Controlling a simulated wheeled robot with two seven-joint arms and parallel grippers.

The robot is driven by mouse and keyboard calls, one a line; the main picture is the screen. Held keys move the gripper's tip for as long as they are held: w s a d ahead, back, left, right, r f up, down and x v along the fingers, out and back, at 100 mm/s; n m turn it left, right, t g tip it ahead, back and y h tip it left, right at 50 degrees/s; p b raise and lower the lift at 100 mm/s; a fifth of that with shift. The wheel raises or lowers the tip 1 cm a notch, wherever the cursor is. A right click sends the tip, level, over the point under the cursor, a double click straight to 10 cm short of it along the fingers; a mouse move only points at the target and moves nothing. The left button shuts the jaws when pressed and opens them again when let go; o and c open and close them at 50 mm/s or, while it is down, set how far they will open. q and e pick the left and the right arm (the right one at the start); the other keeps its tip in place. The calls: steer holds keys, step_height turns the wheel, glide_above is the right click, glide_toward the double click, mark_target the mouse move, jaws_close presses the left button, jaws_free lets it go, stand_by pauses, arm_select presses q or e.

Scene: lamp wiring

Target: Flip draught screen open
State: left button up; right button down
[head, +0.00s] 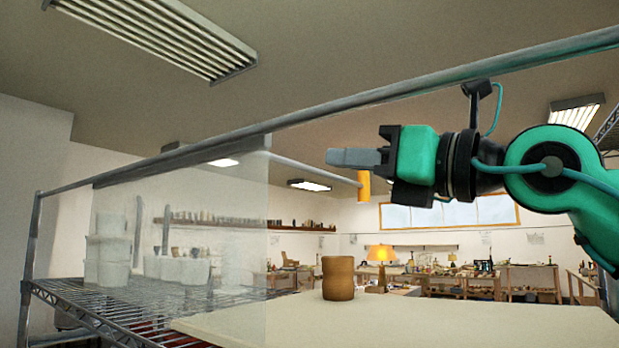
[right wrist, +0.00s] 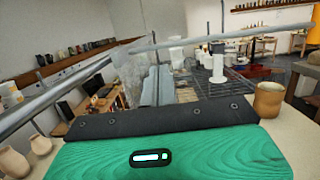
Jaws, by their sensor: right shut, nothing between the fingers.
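The draught screen (head: 180,225) is a translucent panel hanging from a long metal rail (head: 330,110) at the left of the head view. A grey rod runs from its upper right edge to an orange grip (head: 364,187). My right gripper (head: 332,157) is shut and empty, pointing left, just above the orange grip in the picture. I cannot tell whether they touch. In the right wrist view my fingers (right wrist: 155,86) point ahead, with a hazy part of the screen (right wrist: 130,75) beside them. My left gripper is not in view.
A wire shelf (head: 110,310) with pale pots (head: 108,250) shows behind and below the screen. A brown pot (head: 338,278) stands on a pale tabletop (head: 430,325) below my right arm. The metal rail crosses above the arm.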

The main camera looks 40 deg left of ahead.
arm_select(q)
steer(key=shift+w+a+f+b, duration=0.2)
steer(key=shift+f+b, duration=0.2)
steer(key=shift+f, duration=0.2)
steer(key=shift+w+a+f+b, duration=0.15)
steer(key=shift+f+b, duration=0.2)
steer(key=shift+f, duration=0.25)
arm_select(e)
steer(key=v, duration=0.5)
steer(key=shift+w+a, duration=0.1)
steer(key=shift+w, duration=0.1)
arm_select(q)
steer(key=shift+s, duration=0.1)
arm_select(e)
steer(key=shift+a+f, duration=0.1)
steer(key=shift+a, duration=0.05)
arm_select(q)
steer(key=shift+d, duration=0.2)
